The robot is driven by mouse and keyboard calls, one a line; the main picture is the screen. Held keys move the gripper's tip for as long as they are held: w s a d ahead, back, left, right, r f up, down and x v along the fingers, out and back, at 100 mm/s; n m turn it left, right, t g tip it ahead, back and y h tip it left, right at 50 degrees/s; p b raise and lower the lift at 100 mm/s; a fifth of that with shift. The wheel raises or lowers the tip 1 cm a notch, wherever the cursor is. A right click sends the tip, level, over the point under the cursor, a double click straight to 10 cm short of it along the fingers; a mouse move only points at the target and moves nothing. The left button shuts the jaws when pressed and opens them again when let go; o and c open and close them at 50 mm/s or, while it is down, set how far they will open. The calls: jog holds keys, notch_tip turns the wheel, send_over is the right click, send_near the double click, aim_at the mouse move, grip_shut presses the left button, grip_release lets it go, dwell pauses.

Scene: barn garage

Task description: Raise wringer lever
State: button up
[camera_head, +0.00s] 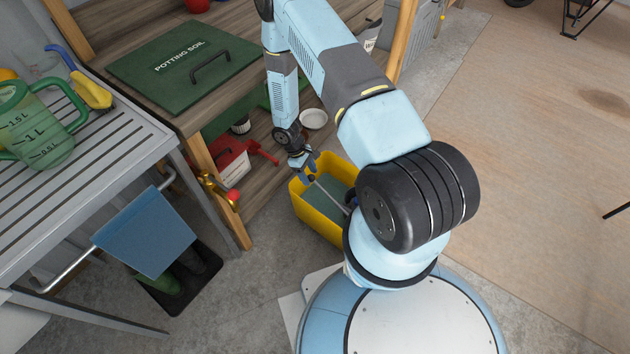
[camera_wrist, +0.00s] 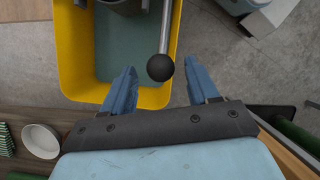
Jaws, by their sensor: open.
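The yellow mop bucket (camera_head: 318,217) stands on the floor with greenish water inside; it also shows in the wrist view (camera_wrist: 75,60). The wringer lever (camera_head: 331,197) is a thin grey metal rod slanting across the bucket. In the wrist view the lever (camera_wrist: 166,28) ends in a black ball knob (camera_wrist: 160,67) near the bucket's rim. My gripper (camera_head: 309,176) is open at the lever's end. In the wrist view the knob sits between the tips of my gripper (camera_wrist: 159,70), with gaps on both sides. My arm hides much of the wringer in the head view.
A slatted grey table (camera_head: 95,190) with a green jug (camera_head: 35,125) is at left. A white bowl (camera_head: 313,118) and red-and-white box (camera_head: 230,162) lie near the bucket. Floor at right is open.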

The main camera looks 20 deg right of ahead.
aim_at(313, 181)
jog(key=shift+x, duration=2.3)
jog(key=shift+c, duration=0.2)
